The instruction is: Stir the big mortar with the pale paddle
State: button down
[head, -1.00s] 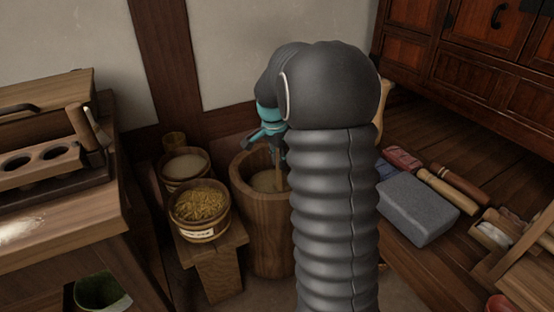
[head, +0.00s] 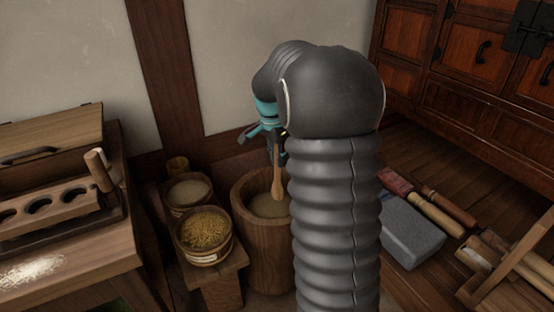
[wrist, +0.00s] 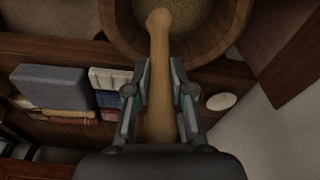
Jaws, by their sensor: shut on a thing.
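The big mortar (head: 262,250) is a tall round wooden tub on the floor, with pale grainy stuff inside. Its rim and contents also show at the top of the wrist view (wrist: 121,34). My gripper (head: 273,150) is above the mortar, partly behind my arm. It is shut on the pale paddle (head: 278,183), a light wooden stick hanging down over the mortar's mouth. In the wrist view the paddle (wrist: 160,60) runs between the fingers, its rounded end over the contents. I cannot tell whether that end touches them.
A straw-filled bucket (head: 205,236) and a bucket of pale grain (head: 188,192) stand left of the mortar on a low bench. A worktable (head: 80,275) is farther left. A grey block (head: 411,232) and wooden rollers (head: 436,213) lie right. A cabinet (head: 480,80) stands behind.

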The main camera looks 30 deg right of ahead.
notch_tip(320, 180, up, 7)
jog(key=shift+f, duration=0.1)
dwell(0.3)
dwell(0.4)
